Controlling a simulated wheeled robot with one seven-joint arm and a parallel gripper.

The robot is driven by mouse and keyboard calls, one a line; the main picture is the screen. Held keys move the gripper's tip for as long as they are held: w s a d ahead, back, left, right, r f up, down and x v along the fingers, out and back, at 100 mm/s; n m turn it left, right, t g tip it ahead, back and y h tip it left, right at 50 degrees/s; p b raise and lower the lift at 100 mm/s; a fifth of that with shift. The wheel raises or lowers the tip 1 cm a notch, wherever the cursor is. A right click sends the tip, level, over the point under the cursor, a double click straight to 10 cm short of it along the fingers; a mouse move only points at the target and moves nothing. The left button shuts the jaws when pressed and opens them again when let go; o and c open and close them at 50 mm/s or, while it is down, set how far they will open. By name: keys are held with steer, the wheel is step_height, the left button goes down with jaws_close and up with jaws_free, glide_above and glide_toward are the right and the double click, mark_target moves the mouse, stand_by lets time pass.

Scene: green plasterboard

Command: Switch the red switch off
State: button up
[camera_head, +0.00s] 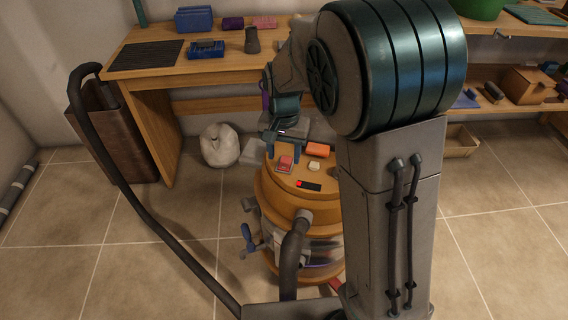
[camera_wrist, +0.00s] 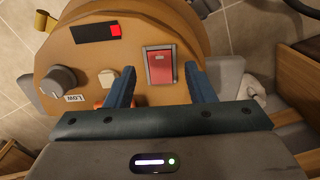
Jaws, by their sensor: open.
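The red switch (camera_wrist: 160,66) is a red rocker in a grey frame on the tan top of a vacuum-like machine (camera_wrist: 135,25). In the head view the red switch (camera_head: 285,162) sits near the far edge of the machine's top (camera_head: 288,190). My gripper (camera_wrist: 162,82) is open and empty, with one blue finger on each side of the switch in the wrist view. In the head view my gripper (camera_head: 284,148) is just above or beside the switch. I cannot tell whether the fingers touch it. Which way the rocker is tipped is unclear.
A wooden workbench (camera_head: 150,68) stands behind. A white bag (camera_head: 219,145) lies on the tiled floor.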

mark_target(285, 163)
steer(key=shift+f, duration=1.45)
steer(key=c, duration=1)
steer(key=shift+d+r+p, duration=0.1)
steer(key=shift+r+p, duration=0.15)
steer(key=shift+p, duration=0.1)
steer(key=shift+w+d+r+g+p, duration=0.1)
steer(key=shift+w+r+g+p, duration=0.1)
steer(key=shift+g+p, duration=0.75)
steer(key=shift+w+f+g+y+p, duration=0.15)
steer(key=shift+g+y+p, duration=0.2)
steer(key=shift+p, duration=0.55)
steer(key=shift+f, duration=0.1)
